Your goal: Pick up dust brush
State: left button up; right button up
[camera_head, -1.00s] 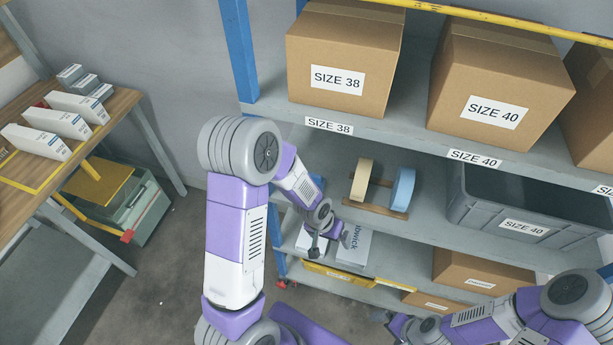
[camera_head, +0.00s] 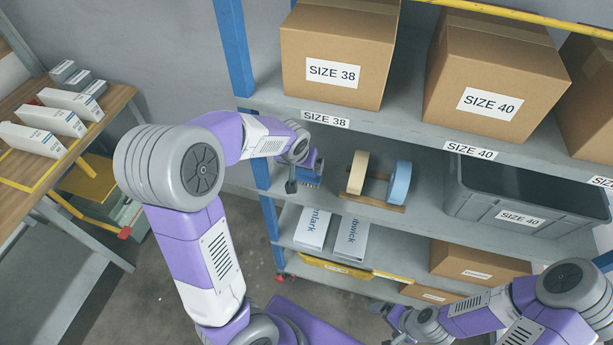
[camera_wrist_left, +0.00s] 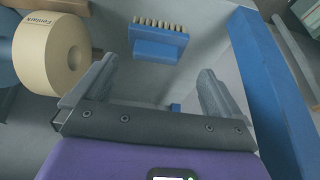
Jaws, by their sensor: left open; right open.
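The dust brush (camera_wrist_left: 158,45) is blue with a row of tan bristles. In the left wrist view it lies on the grey shelf, ahead of and between the fingers of my left gripper (camera_wrist_left: 156,72), which is open and empty. In the head view my left gripper (camera_head: 305,176) is at the left end of the middle shelf, with a bit of the blue brush (camera_head: 311,181) showing beside its fingers; the rest is hidden. My right gripper (camera_head: 383,313) is open, low by the bottom shelf and away from the brush.
A tape holder with a cream roll (camera_head: 357,172) and a blue roll (camera_head: 398,182) stands right of the brush. A blue rack post (camera_wrist_left: 267,85) rises close on the right in the wrist view. A grey SIZE 40 bin (camera_head: 478,205) stands further right. Cardboard boxes (camera_head: 335,45) fill the shelf above.

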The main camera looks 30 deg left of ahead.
aim_at(305, 177)
pick_arm(q)
jog(key=shift+w+x, duration=0.2)
jog(key=shift+x, duration=1.15)
jog(key=shift+w+x, duration=0.2)
jog(key=shift+x, duration=1.15)
jog(key=shift+d+r, duration=0.15)
jog(key=shift+c, duration=0.3)
jog(key=c, duration=1.5)
jog(key=shift+o, duration=0.2)
jog(key=shift+r, duration=0.1)
